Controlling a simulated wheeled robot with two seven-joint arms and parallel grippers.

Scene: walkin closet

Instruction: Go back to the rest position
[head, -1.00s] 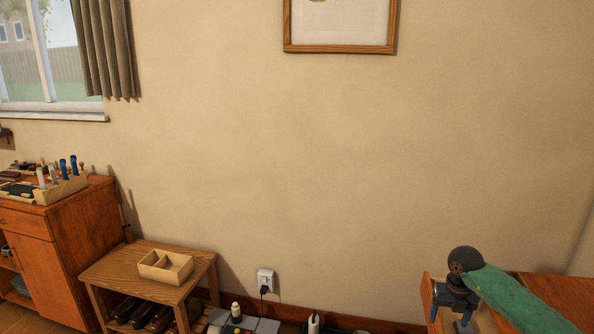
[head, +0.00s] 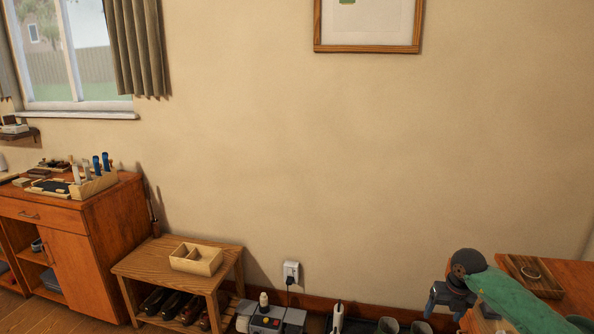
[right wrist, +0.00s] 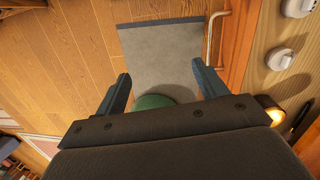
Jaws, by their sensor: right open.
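My right gripper (head: 452,300) is at the lower right of the head view, on a green arm, in front of the wooden furniture there. In the right wrist view its two dark fingers (right wrist: 160,90) are spread apart with nothing between them. Beyond them lie a grey mat (right wrist: 170,55) on the wood floor and part of a green rounded shape (right wrist: 153,101). My left gripper is in neither view.
A wooden cabinet (head: 110,235) with tools on top stands at the left. Beside it is a low bench (head: 150,262) with a divided box (head: 196,259) on top and shoes below. A wooden tray (head: 535,275) sits on the right-hand furniture.

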